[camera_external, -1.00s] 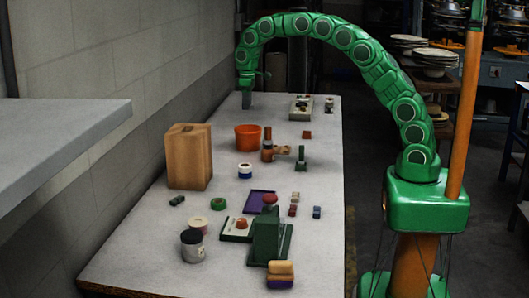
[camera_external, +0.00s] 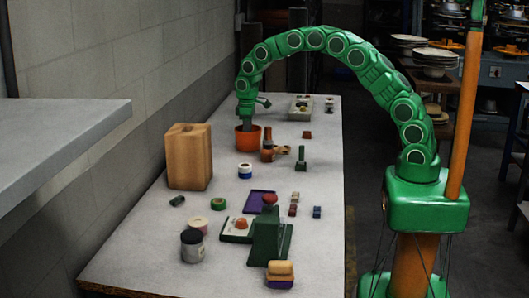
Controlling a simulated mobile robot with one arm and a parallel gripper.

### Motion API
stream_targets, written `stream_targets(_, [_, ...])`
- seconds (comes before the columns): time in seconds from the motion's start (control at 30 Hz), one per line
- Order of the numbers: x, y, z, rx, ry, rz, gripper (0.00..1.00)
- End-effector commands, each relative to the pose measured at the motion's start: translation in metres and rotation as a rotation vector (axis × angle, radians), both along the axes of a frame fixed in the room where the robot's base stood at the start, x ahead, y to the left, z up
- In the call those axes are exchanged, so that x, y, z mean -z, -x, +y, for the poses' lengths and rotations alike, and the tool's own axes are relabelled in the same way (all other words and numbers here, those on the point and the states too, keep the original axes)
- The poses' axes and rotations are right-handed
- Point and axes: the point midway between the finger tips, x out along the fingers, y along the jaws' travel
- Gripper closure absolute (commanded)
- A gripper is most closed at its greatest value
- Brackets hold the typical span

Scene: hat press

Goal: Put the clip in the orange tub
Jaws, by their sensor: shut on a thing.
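The orange tub (camera_external: 247,143) stands on the far left part of the table, behind the tan wooden block. My gripper (camera_external: 248,126) points straight down at the tub's open mouth, its tips at or just inside the rim. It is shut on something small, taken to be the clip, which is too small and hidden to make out. The inside of the tub is mostly hidden by its front wall.
A tan wooden block (camera_external: 189,157) stands in front and left of the tub. An orange-brown jointed piece (camera_external: 270,152) and a green upright piece (camera_external: 301,159) stand to its right. A white-and-blue roll (camera_external: 245,171) lies in front. A pale tray (camera_external: 301,108) is behind.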

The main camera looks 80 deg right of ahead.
Motion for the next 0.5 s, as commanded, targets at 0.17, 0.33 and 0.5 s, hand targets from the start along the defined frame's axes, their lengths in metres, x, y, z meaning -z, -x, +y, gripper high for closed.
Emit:
stream_targets(0.17, [0.012,0.0,0.0,0.0,0.001,-0.001,1.0])
stream_targets(0.33, [0.034,0.001,0.0,-0.001,0.0,0.003,1.0])
stream_targets(0.5, [0.041,0.001,0.0,-0.001,0.001,0.0,1.0])
